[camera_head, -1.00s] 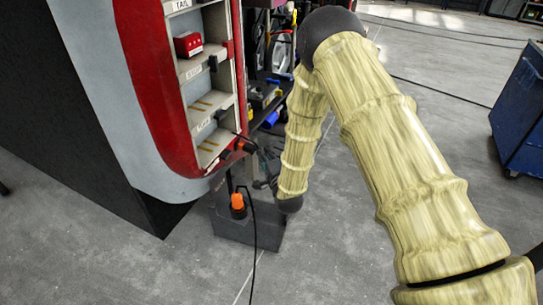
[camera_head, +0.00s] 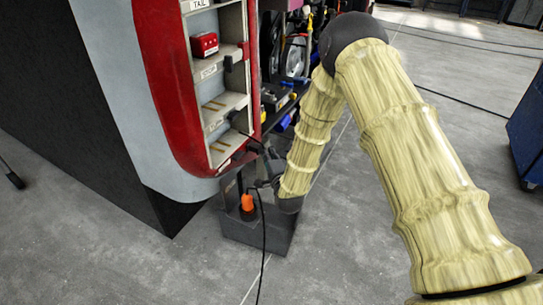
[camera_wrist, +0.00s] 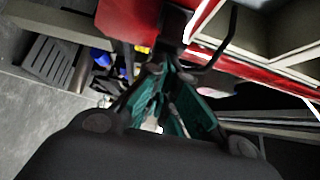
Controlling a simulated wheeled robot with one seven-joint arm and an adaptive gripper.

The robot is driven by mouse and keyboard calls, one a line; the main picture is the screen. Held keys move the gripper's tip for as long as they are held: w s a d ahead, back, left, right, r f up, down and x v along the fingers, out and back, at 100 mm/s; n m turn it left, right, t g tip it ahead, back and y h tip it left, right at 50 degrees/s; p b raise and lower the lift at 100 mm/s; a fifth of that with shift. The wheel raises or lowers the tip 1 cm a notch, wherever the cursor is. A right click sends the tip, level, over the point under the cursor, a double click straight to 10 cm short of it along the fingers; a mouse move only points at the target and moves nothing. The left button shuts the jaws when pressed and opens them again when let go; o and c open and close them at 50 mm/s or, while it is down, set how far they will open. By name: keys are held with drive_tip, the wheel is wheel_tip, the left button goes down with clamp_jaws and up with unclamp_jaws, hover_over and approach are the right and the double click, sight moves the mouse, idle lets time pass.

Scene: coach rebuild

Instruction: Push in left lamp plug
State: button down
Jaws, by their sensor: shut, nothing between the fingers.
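The grey lamp cabinet (camera_head: 246,30) with a red edge stands left of my arm; its lower shelves hold thin brass-coloured strips. A dark plug or socket (camera_head: 228,64) sits on its right edge by the middle shelf. An orange plug (camera_head: 247,203) stands upright on a dark box on the floor. My gripper (camera_head: 266,168) is beside the cabinet's lower right edge, partly hidden by my arm. In the wrist view its teal fingers (camera_wrist: 172,100) are shut and empty, with a dark block (camera_wrist: 172,24) and black cable (camera_wrist: 217,50) beyond the tips. I cannot tell whether they touch.
A red lamp (camera_head: 204,44) sits on an upper shelf. The dark box (camera_head: 255,237) stands below my gripper, with a black cable (camera_head: 263,262) trailing across it to the floor. Cluttered shelving (camera_head: 290,60) is behind.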

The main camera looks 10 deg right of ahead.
drive_tip(key=shift+r, duration=0.1)
drive_tip(key=s+d+b, duration=0.2)
drive_tip(key=s+d, duration=0.2)
drive_tip(key=s, duration=0.8)
drive_tip(key=shift+d, duration=0.4)
drive_tip(key=shift+s, duration=0.1)
